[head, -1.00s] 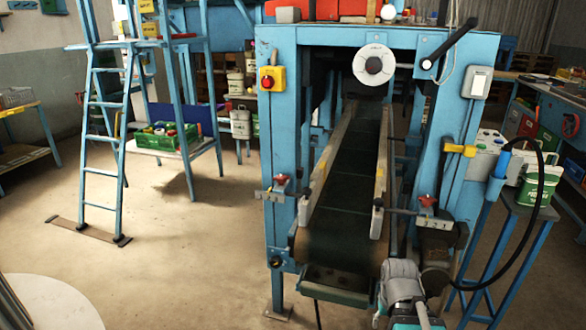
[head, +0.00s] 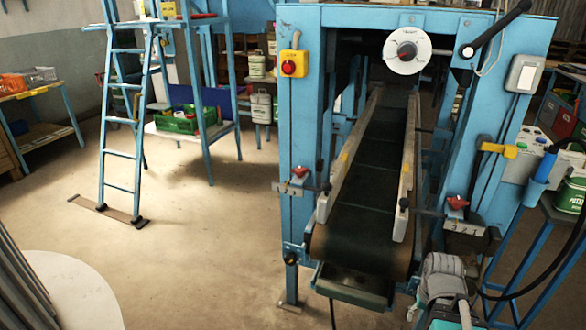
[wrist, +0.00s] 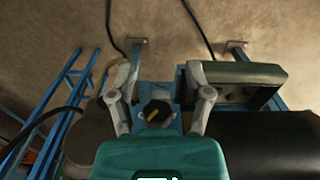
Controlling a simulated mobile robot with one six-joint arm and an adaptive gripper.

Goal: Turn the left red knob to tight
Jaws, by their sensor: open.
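The left red knob (head: 300,171) sits on a bracket at the left front post of the blue conveyor machine (head: 300,130), beside the belt. A similar right red knob (head: 457,203) sits on the right post. The knobs' exact settings are too small to read. My gripper (head: 444,268) is low at the right front of the machine, below the right knob and well apart from the left one. In the wrist view my gripper (wrist: 164,70) has its fingers spread and empty. A black knob (wrist: 157,113) on a blue part shows between them. Neither red knob shows there.
The dark conveyor belt (head: 365,180) runs back between pale side rails. A yellow box with a red button (head: 290,63) is above the left knob. A blue ladder (head: 125,130) and a pale round surface (head: 70,290) are at left. The floor between is clear.

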